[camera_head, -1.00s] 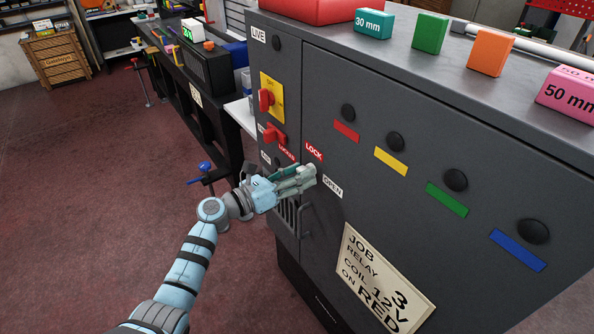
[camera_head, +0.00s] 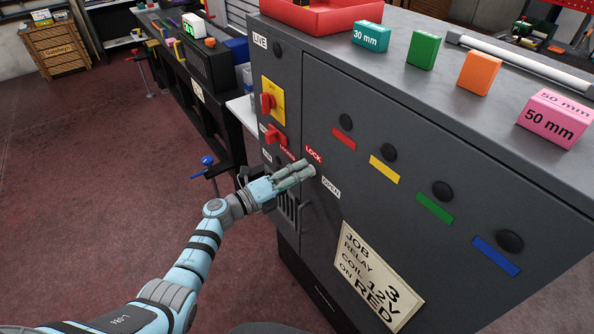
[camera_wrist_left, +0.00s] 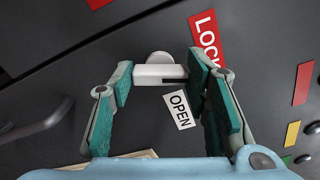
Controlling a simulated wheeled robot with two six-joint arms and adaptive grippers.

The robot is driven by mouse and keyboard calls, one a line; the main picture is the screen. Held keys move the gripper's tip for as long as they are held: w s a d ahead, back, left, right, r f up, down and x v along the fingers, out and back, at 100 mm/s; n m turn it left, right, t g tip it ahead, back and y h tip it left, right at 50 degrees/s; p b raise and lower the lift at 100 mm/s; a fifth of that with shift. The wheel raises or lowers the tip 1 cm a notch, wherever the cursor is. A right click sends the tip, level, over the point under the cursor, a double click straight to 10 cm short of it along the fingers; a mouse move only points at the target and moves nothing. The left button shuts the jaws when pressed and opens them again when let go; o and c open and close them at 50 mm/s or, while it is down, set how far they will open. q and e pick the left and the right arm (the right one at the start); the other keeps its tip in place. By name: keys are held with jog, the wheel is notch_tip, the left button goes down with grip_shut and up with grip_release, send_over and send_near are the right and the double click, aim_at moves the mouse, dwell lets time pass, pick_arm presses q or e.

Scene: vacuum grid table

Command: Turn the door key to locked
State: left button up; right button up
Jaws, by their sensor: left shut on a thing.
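In the left wrist view a pale grey key (camera_wrist_left: 158,72) with a rounded part behind it sits on the dark cabinet door. My left gripper (camera_wrist_left: 163,75) is shut on it, a teal-padded finger at each end of its bar. In the head view my left gripper (camera_head: 305,174) is at the door, beside the red LOCK label (camera_head: 314,155) and white OPEN label (camera_head: 331,188), and hides the key. In the wrist view the LOCK label (camera_wrist_left: 207,38) is partly behind the right finger, and the OPEN label (camera_wrist_left: 180,110) shows between the fingers. My right gripper is out of view.
The grey cabinet (camera_head: 430,95) carries red switches (camera_head: 276,137) left of the gripper and a door handle (camera_head: 304,218) below it. Black knobs with coloured labels run along the door to the right. Coloured blocks and a red tray (camera_head: 330,14) stand on top. Open floor lies left.

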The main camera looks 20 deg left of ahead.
pick_arm(q)
jog(key=shift+n+p, duration=0.75)
jog(key=shift+n, duration=1.45)
jog(key=o, duration=1.2)
jog(key=shift+c, duration=0.2)
jog(key=v, duration=1.2)
